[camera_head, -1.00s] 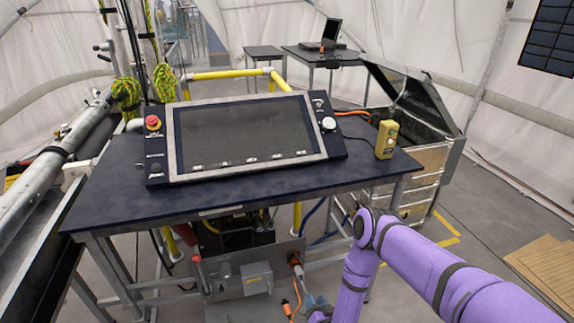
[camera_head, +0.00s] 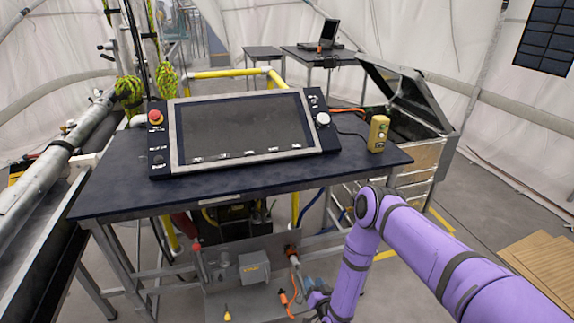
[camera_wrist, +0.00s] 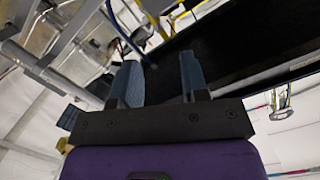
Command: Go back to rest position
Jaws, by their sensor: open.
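My gripper shows in the wrist view (camera_wrist: 160,80) with its two blue-grey fingers apart and nothing between them. In the head view my purple arm reaches in from the lower right and bends down beside the table's front right corner. The gripper end (camera_head: 322,300) is low, near the grey panel under the table, and its fingers are hard to make out there. In the wrist view the dark table underside (camera_wrist: 240,45) fills the upper right, beyond the fingers.
The dark table (camera_head: 250,185) carries a control console (camera_head: 245,125) with a red button and a yellow handheld box (camera_head: 378,134). Below it is a grey panel with a switch box (camera_head: 254,268) and orange connectors. An open metal crate (camera_head: 425,155) stands behind right.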

